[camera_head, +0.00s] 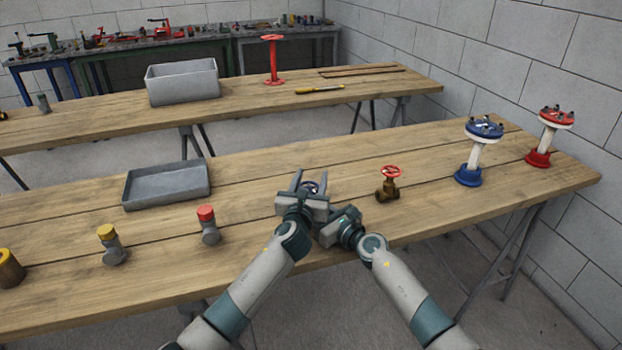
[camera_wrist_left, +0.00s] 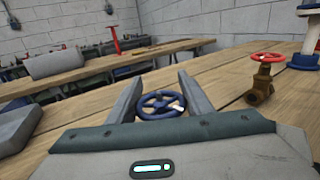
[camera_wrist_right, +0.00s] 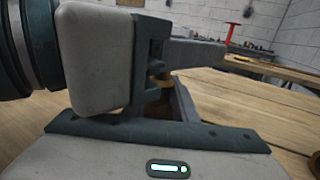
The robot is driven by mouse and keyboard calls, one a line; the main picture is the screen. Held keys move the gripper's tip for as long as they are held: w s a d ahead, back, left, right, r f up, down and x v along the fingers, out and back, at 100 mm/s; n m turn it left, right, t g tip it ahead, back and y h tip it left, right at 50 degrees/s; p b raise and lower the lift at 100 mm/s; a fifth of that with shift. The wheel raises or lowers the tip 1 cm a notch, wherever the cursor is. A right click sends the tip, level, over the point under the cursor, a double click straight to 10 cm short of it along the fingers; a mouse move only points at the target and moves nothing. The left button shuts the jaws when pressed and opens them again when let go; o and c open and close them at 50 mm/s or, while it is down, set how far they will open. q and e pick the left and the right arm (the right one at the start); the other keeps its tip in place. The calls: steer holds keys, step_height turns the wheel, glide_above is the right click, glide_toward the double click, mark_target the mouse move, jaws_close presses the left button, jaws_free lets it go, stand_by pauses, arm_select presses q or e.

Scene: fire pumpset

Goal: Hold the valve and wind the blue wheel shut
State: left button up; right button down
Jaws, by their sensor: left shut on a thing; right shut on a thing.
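The blue wheel (camera_head: 311,187) sits between the two fingers of my left gripper (camera_head: 308,181), which is shut on it. In the left wrist view the wheel (camera_wrist_left: 161,104) shows whole between the fingers, its rim reaching both. My right gripper (camera_head: 327,213) is low beside the left one, shut on the brass valve body below the wheel. A small brass part of the valve (camera_wrist_right: 160,88) shows in the right wrist view; the rest is hidden behind my grippers.
A brass valve with a red wheel (camera_head: 388,185) stands just right of my grippers. Blue (camera_head: 467,175) and red (camera_head: 538,158) flanged pieces stand farther right. A grey tray (camera_head: 167,187) and red-capped (camera_head: 208,225) and yellow-capped (camera_head: 112,246) fittings are left. The tabletop behind my grippers is clear.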

arm_select(q)
steer(key=shift+r+m+h, duration=0.1)
steer(key=shift+m+h, duration=0.2)
steer(key=shift+s+d+m+g+h, duration=0.3)
steer(key=shift+d+m+g+h, duration=0.15)
steer(key=shift+m+g+h, duration=1.4)
steer(key=shift+s+d+m+g+h, duration=0.4)
steer(key=shift+m+g+h, duration=1.05)
steer(key=shift+h, duration=0.75)
steer(key=shift+s+d+m+g+h, duration=0.25)
steer(key=shift+d+m+g+h, duration=0.2)
steer(key=shift+m+g+h, duration=1.4)
steer(key=shift+s+h, duration=0.1)
steer(key=shift+h, duration=0.2)
steer(key=o, duration=1.1)
